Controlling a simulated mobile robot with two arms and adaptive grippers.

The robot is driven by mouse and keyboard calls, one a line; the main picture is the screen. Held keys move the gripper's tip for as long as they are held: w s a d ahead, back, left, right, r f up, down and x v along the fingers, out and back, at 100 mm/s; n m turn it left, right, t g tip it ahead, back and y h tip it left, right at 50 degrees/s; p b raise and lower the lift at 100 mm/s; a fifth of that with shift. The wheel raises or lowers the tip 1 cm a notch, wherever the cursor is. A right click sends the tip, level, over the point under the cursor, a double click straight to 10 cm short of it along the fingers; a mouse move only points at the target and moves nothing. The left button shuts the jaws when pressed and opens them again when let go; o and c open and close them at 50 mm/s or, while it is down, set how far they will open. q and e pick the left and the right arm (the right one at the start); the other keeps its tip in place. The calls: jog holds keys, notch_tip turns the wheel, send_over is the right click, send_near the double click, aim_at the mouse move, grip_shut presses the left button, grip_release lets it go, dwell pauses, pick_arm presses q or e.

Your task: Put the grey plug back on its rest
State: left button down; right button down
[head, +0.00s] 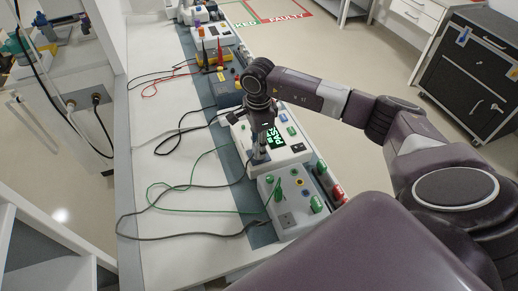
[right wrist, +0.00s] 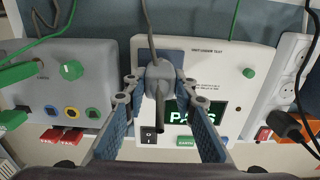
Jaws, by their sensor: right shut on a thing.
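My right gripper (head: 259,158) points down over the white tester (head: 296,152) with the green PASS screen. In the right wrist view its fingers (right wrist: 158,84) are shut on the grey plug (right wrist: 158,72), whose grey cable runs up out of the picture. The plug is in front of a dark blue square patch on the tester (right wrist: 225,68); I cannot tell whether it touches it. I cannot make out a separate rest for the plug. My left gripper is not in view.
A grey box (head: 287,205) with coloured sockets and green plugs stands nearer me. Green and dark cables lie loose across the white bench (head: 165,215). A white socket strip (right wrist: 290,75) with a black plug (right wrist: 287,125) is beside the tester. More instruments stand farther along.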

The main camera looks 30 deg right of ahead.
jog(key=shift+r, duration=0.2)
jog(key=shift+r, duration=0.35)
jog(key=shift+r+p, duration=1.4)
jog(key=shift+r, duration=0.7)
